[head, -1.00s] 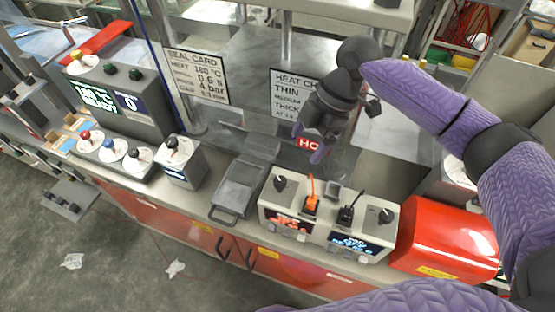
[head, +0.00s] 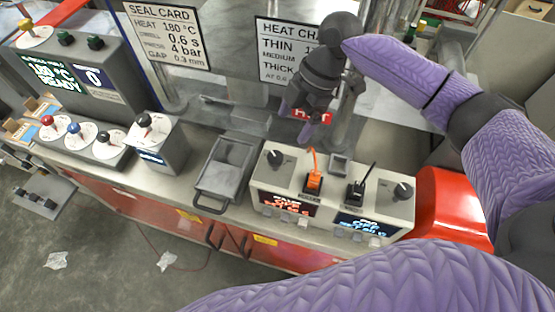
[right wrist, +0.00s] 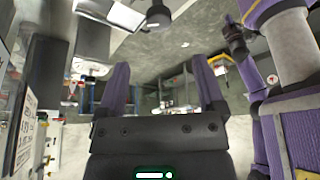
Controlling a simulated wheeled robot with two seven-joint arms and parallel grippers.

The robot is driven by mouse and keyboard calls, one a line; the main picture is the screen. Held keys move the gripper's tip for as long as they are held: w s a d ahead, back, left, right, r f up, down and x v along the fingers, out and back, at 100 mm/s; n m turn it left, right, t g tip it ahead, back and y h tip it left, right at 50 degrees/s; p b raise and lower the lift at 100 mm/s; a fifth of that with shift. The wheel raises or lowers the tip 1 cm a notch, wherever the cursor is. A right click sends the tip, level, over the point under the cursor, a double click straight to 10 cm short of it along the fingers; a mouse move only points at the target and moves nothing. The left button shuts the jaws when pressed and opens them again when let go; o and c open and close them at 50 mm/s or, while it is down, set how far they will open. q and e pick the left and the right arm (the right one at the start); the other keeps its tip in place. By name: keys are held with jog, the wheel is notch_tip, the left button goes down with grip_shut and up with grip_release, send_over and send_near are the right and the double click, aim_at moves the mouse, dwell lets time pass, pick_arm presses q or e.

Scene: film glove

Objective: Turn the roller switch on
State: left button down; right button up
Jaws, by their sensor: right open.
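A beige control box (head: 284,200) stands on the bench in the head view. The small labels are unreadable, so I cannot tell which control is the roller switch. My right gripper (head: 298,118) is above and behind the orange switch, apart from it, with its fingers pointing down. In the right wrist view, the two purple fingers of the gripper (right wrist: 163,78) are spread with nothing between them. My left gripper is out of view.
A grey tray (head: 228,170) is left of the box, with a small knob unit (head: 170,150) beyond it. A red rounded housing (head: 450,205) stands to the right. Sign cards (head: 165,40) stand behind. The floor at lower left is mostly clear.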

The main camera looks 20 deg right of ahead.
aim_at(275, 157)
jog(key=x, duration=0.9)
jog(key=shift+a+f, duration=0.1)
jog(key=shift+f, duration=0.2)
grip_shut()
jog(key=shift+r+m+p, duration=0.2)
jog(key=shift+m+p, duration=0.5)
jog(key=shift+p, duration=0.3)
jog(key=m+t+p, duration=0.2)
jog(key=m+p, duration=0.2)
jog(key=m+t+h+p, duration=0.1)
jog(key=m+p, duration=0.4)
jog(key=shift+s+a+r+t, duration=0.1)
jog(key=shift+s+t, duration=0.1)
jog(key=shift+t, duration=0.2)
jog(key=m+t+h+p, duration=0.1)
jog(key=m+p, duration=0.2)
jog(key=m, duration=0.1)
jog(key=shift+a, duration=0.1)
jog(key=shift+s+m+h+p, duration=0.1)
jog(key=shift+m+h+p, duration=0.7)
jog(key=shift+m, duration=0.9)
jog(key=shift+f+t, duration=0.25)
jog(key=shift+t, duration=0.05)
